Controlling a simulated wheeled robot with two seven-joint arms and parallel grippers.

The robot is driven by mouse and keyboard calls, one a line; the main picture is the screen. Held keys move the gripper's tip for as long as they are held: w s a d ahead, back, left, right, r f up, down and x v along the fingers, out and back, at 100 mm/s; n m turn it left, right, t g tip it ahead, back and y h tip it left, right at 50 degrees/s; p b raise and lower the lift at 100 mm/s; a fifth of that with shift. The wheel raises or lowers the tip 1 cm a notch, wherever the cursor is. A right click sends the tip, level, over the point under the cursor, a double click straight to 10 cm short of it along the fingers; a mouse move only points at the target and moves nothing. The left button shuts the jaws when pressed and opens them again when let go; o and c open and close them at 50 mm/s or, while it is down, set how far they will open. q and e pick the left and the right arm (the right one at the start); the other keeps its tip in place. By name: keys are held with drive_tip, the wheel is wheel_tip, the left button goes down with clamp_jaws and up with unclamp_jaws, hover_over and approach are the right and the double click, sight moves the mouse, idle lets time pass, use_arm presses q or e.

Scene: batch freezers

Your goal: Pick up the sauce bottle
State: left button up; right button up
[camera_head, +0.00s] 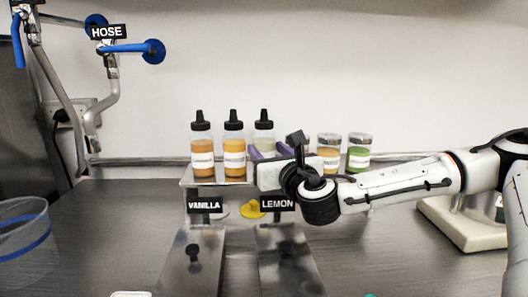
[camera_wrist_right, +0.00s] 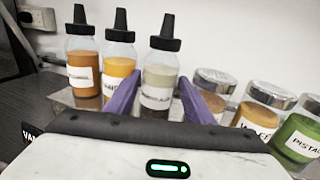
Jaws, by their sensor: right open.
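Three sauce bottles with black pointed caps stand upright in a row on a raised metal shelf: a brown-orange one (camera_head: 202,150), a yellow-orange one (camera_head: 234,150) and a pale one (camera_head: 264,138). My right gripper (camera_wrist_right: 159,82) is open, its two purple fingers pointing at the pale bottle. In the right wrist view the pale bottle (camera_wrist_right: 158,76) shows between the fingers. I cannot tell whether they reach around it or touch it. In the head view the gripper and its wrist hide the pale bottle's lower part. My left gripper is not in view.
Lidded jars stand right of the bottles, one orange (camera_head: 329,152) and one green (camera_head: 359,156). Labels VANILLA (camera_head: 205,204) and LEMON (camera_head: 277,203) hang below the shelf. A clear bucket (camera_head: 22,245) stands at left. The counter (camera_head: 110,215) between them is clear.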

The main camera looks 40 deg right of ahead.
drive_tip(key=shift+r, duration=0.1)
drive_tip(key=c, duration=0.7)
drive_tip(key=shift+r, duration=0.1)
